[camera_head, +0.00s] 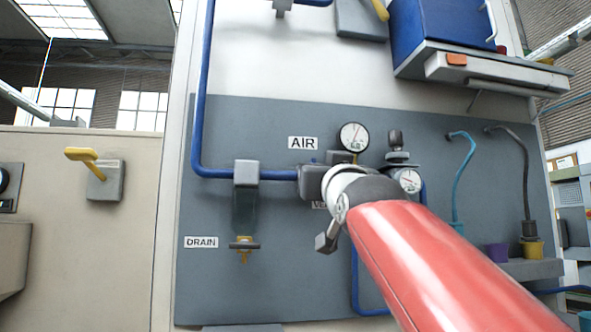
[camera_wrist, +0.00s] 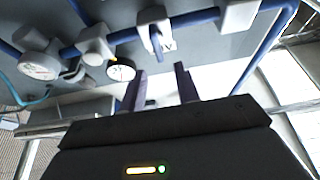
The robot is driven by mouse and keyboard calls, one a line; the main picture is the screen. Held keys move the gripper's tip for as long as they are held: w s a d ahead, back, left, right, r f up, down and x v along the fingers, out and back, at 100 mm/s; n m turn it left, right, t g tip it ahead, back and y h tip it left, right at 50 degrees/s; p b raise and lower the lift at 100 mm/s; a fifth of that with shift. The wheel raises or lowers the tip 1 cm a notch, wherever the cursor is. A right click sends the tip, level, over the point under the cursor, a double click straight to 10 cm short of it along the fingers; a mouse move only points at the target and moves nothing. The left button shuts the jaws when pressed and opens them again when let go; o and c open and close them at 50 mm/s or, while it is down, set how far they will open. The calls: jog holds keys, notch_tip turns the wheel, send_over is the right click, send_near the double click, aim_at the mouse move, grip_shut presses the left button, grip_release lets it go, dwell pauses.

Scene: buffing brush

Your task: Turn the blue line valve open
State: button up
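The blue line (camera_head: 265,174) runs down the left of a grey panel and then right to a grey valve body (camera_head: 312,182). My gripper (camera_wrist: 160,70) is open and empty. Its two dark fingers point at the panel just below the handle in that picture, and I see no contact.
Two gauges (camera_head: 353,137) (camera_head: 407,180) sit close to the right of the valve. A filter block (camera_head: 246,172) and a yellow drain tap (camera_head: 244,246) are to the left. A blue box (camera_head: 430,35) on a bracket juts out above.

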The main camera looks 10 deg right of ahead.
jog(key=p+x, duration=0.2)
jog(key=x, duration=0.4)
jog(key=shift+w, duration=0.3)
grip_shut()
